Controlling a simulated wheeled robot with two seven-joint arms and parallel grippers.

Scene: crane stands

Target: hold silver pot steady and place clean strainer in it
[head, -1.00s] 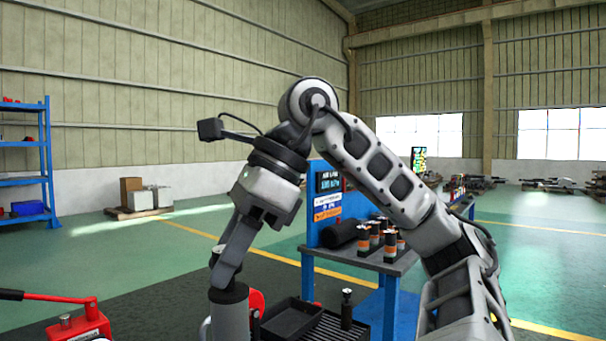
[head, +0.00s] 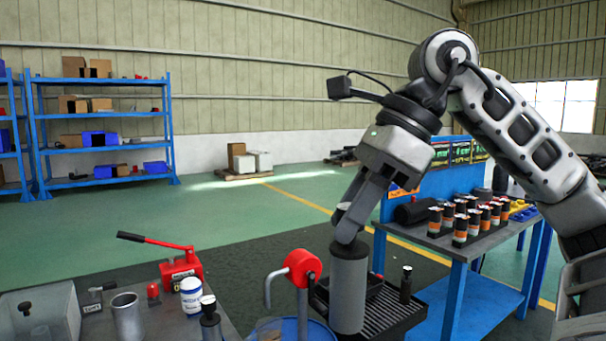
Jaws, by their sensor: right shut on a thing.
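My right gripper (head: 349,226) comes down from the upper right and is shut on the top of a grey cylinder (head: 348,290), which looks like the strainer. The cylinder hangs upright in front of a black ribbed tray, to the right of the red-headed stand. The silver pot (head: 127,317) is an open metal cylinder standing upright on the grey table at the lower left, well to the left of the held cylinder. I cannot see what is inside it. My left gripper is not in view.
A red hand pump (head: 181,268), a white-and-blue can (head: 191,297) and a grey bin (head: 40,312) stand around the pot. A red-headed stand (head: 302,268) lies between pot and cylinder. A blue workbench (head: 470,252) with several orange-banded cylinders is at right.

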